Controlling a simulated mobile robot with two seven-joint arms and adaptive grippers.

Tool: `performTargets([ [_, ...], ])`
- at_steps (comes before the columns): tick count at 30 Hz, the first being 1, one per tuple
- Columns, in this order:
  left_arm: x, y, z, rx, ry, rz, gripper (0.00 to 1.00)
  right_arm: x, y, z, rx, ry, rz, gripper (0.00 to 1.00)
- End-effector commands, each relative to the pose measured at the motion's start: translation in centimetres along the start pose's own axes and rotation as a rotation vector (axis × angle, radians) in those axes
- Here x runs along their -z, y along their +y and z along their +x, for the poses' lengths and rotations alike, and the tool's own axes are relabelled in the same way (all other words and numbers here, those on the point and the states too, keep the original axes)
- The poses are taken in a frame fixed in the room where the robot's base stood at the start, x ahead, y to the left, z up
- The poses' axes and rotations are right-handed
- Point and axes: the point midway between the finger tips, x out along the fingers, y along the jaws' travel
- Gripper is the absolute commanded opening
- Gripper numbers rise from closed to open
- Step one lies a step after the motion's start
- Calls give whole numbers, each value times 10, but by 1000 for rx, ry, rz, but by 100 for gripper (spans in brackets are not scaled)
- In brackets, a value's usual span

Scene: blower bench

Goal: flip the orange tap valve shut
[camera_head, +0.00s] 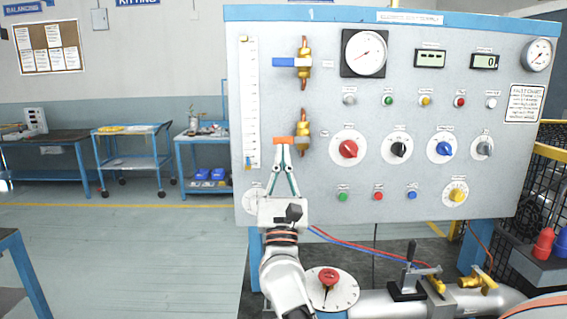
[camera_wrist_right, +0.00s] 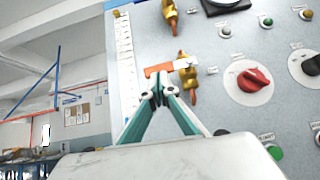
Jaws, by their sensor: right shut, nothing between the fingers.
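The orange tap handle (camera_head: 284,140) sits on the panel's left part. It points left, crosswise to its upright brass valve body (camera_head: 303,131). In the right wrist view the orange handle (camera_wrist_right: 158,69) lies nearly level, with the brass body (camera_wrist_right: 188,80) at its right. My right gripper (camera_head: 283,150) is shut and empty, its tips just below the orange handle. In the right wrist view the closed fingertips (camera_wrist_right: 160,92) overlap the handle's lower edge; I cannot tell if they touch. My left gripper is out of view.
A blue-handled tap (camera_head: 287,62) is above, also crosswise. A white scale strip (camera_head: 248,100) is left of the taps. A red knob (camera_head: 348,149) is to the right. Below the panel are a red dial (camera_head: 328,278) and a grey pipe (camera_head: 377,303).

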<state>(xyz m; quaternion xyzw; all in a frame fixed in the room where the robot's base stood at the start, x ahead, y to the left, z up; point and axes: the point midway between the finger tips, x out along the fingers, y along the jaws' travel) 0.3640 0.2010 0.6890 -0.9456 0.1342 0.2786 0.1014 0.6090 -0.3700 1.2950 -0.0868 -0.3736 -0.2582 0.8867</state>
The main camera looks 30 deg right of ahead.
Motion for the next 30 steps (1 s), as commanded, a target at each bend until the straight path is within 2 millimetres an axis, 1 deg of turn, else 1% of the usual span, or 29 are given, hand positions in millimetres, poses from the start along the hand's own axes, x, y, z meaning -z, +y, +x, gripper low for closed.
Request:
performTargets([
  [1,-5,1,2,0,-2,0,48,0,1,1,23,0,25,0],
  [4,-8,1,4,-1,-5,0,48,-2,2,3,48,1,50,0],
  [14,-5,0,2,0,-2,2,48,-5,1,4,52,-2,52,0],
  [17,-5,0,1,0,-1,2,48,-5,2,0,50,-2,51,0],
  [20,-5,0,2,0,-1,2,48,-4,2,-11,49,0,49,0],
  [30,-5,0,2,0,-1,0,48,-2,6,-80,47,5,50,0],
])
